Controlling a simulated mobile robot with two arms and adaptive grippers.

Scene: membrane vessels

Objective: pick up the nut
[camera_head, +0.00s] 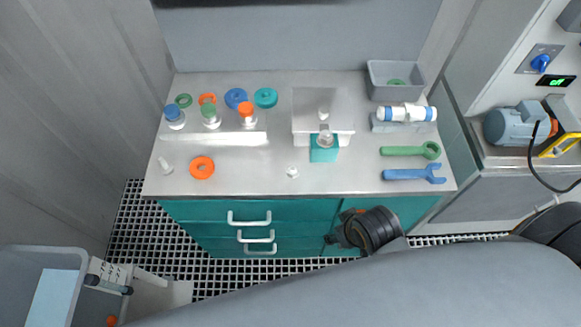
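Several ring-shaped parts that could be the nut lie on the grey worktop (240,185); I cannot tell which one is meant. A large orange ring (192,168) lies flat and alone at the front left. At the back left are a green ring (178,101), a smaller orange ring (207,97), a blue ring (230,96) and a teal ring (258,98). My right gripper (333,238) is low in front of the teal drawers, below the worktop edge and apart from the rings. Its fingers are dark and small, so its opening is unclear. My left gripper is out of view.
A white stand (322,110) with a teal block (323,155) is in the middle. Green (405,151) and blue (408,174) wrenches lie right, below a grey bin (393,93). The front middle is mostly clear.

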